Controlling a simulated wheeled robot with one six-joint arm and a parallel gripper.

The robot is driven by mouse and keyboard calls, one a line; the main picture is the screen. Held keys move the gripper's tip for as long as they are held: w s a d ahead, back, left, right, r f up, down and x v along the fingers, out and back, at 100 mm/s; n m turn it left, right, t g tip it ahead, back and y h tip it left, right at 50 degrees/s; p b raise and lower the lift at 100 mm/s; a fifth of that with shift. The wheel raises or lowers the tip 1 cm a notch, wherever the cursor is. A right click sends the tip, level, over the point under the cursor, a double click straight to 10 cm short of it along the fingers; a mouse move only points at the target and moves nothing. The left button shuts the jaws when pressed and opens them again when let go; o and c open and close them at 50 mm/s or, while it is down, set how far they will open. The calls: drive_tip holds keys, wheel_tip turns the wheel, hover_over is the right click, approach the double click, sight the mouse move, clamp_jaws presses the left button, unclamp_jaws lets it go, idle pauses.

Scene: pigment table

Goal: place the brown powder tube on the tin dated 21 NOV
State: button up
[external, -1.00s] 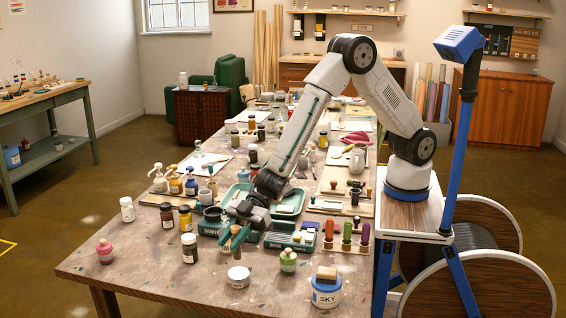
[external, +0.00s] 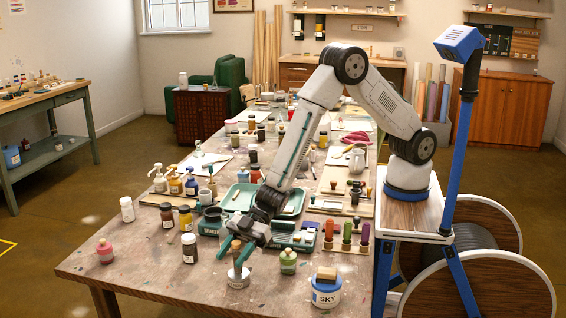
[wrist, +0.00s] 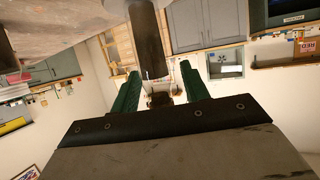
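The brown powder tube (external: 236,246) appears upright over a low white tin (external: 238,281) near the table's front edge. Its foot meets the lid area in the picture, but contact is hard to judge. The tin's date is too small to read. My gripper (external: 231,261) points down around the tube. In the wrist view, its green fingers (wrist: 160,75) stand apart, with a small gap beside a brown part between them. The gripper looks open. A dark cylinder (wrist: 148,40) extends beyond the fingertips there, probably the tube's body.
A green-labelled jar (external: 288,263) and a blue SKY tin (external: 325,293) with a brown block on top stand to the right. A dark-capped jar (external: 189,249) and a pink-red pot (external: 104,252) stand left. Green trays and bottles crowd behind.

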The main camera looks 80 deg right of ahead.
drive_tip(key=shift+r, duration=0.1)
drive_tip(key=shift+d+r, duration=0.2)
drive_tip(key=shift+d, duration=0.05)
drive_tip(key=v, duration=1.2)
drive_tip(key=w+d+r+m+t+h, duration=0.2)
drive_tip(key=d+r+h, duration=0.15)
drive_tip(key=d, duration=0.45)
drive_tip(key=w+d+r+m+t+h, duration=0.1)
drive_tip(key=w+d+r+m+h, duration=0.2)
drive_tip(key=d, duration=0.5)
drive_tip(key=w+d+r+m+t+h, duration=0.1)
drive_tip(key=d+r+m+t+h, duration=0.15)
drive_tip(key=d+r, duration=0.45)
drive_tip(key=s+d+r+m+g+h, duration=0.3)
drive_tip(key=s+d+m+g+h, duration=0.1)
drive_tip(key=s+d, duration=1.15)
drive_tip(key=s+d+m+g, duration=0.1)
drive_tip(key=s+d+g, duration=0.1)
drive_tip(key=s, duration=0.5)
drive_tip(key=s+d+r+m+g, duration=0.1)
drive_tip(key=s+d+m+g, duration=0.1)
drive_tip(key=s, duration=0.6)
drive_tip(key=shift+s+d+r, duration=0.3)
drive_tip(key=shift+d+r, duration=0.05)
drive_tip(key=shift+d, duration=0.2)
